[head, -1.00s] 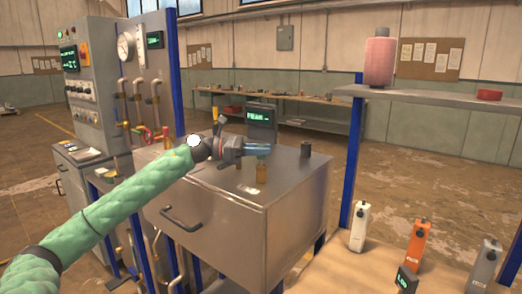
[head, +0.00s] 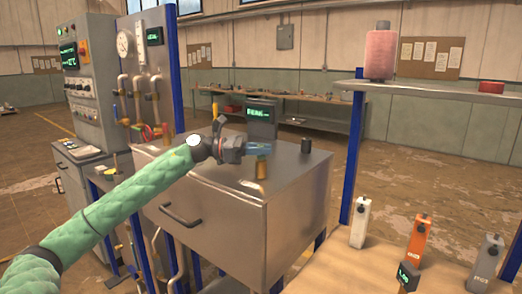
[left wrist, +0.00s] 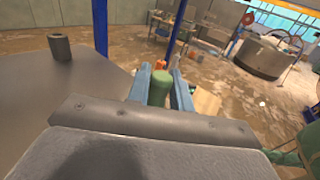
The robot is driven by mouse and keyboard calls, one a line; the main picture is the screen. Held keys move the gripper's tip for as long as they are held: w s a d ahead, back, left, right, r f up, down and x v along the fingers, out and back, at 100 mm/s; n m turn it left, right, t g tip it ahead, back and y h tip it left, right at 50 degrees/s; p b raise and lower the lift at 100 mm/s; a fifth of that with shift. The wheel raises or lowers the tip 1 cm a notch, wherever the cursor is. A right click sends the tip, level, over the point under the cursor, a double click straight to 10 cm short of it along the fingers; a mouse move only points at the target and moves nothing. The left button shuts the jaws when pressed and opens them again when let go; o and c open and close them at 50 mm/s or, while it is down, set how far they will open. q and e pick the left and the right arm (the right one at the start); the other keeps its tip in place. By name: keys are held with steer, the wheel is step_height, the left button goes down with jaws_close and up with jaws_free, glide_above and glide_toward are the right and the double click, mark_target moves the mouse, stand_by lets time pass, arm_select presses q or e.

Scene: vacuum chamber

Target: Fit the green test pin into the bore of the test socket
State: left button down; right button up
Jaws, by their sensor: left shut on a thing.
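My left gripper (head: 258,148) is over the top of the grey metal chamber, its blue fingers pointing right. It is shut on the green test pin (left wrist: 159,90), which stands between the fingers in the left wrist view. In the head view a gold-brown piece (head: 261,169) shows just below the fingers; I cannot tell if it is the pin's lower part. My right gripper is not in view.
The chamber (head: 210,215) has a handle on its front. A small display (head: 261,118) stands behind the gripper. A blue post (head: 352,165) and shelf (head: 435,93) are at right. White, orange and grey devices stand on the wooden table (head: 350,272). Chamber top around the socket is clear.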

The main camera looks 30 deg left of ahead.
arm_select(q)
steer(key=shift+f, duration=0.3)
steer(key=c, duration=1.2)
jaws_free()
steer(key=shift+o, duration=0.2)
steer(key=shift+r+b, duration=0.5)
steer(key=shift+r, duration=0.35)
steer(key=r, duration=0.2)
steer(key=shift+d+r+b, duration=0.25)
steer(key=shift+r+b, duration=0.05)
steer(key=shift+r, duration=0.1)
steer(key=d+r, duration=0.6)
steer(key=d, duration=0.5)
steer(key=shift+r+b, duration=0.3)
steer(key=shift+b, duration=0.05)
steer(key=shift+w+d, duration=0.1)
